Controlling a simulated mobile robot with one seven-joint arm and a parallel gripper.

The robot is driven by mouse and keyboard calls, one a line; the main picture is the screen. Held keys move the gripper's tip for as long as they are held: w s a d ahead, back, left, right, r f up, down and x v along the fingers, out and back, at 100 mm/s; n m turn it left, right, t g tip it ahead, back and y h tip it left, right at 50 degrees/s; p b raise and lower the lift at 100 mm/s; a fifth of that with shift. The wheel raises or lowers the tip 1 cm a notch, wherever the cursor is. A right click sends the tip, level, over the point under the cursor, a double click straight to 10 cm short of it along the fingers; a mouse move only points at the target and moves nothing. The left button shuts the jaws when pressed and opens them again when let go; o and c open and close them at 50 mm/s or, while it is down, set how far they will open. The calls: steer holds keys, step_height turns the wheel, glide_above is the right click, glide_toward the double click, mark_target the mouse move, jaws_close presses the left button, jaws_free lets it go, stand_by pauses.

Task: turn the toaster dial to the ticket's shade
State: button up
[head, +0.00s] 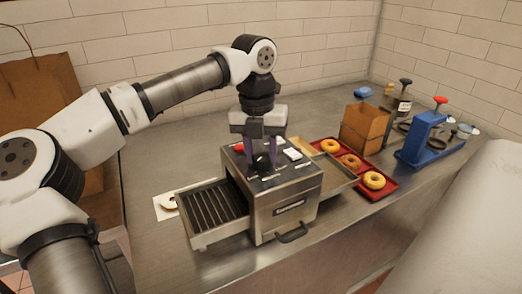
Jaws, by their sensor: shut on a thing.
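The toaster (270,213) is a steel box on the counter, with a slatted rack (212,203) out of its left side. My gripper (263,166) points straight down at the toaster's top, with its fingers closed around the dial. The fingers mostly hide the dial, so I cannot read its setting. A red part (239,147) shows just behind the fingers on the left.
A red tray (391,188) holds several bagels right of the toaster. Behind it stand a brown carton (364,127) and a blue press-like device (423,138). Front-left counter is clear.

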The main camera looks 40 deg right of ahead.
mark_target(257, 155)
steer(key=shift+m, duration=0.3)
steer(key=o, duration=1)
steer(key=r, duration=0.4)
steer(key=r+b, duration=0.1)
steer(key=r, duration=0.8)
steer(key=shift+w+a+r+b, duration=0.25)
steer(key=shift+w+r+b, duration=0.05)
steer(key=shift+w+r, duration=0.1)
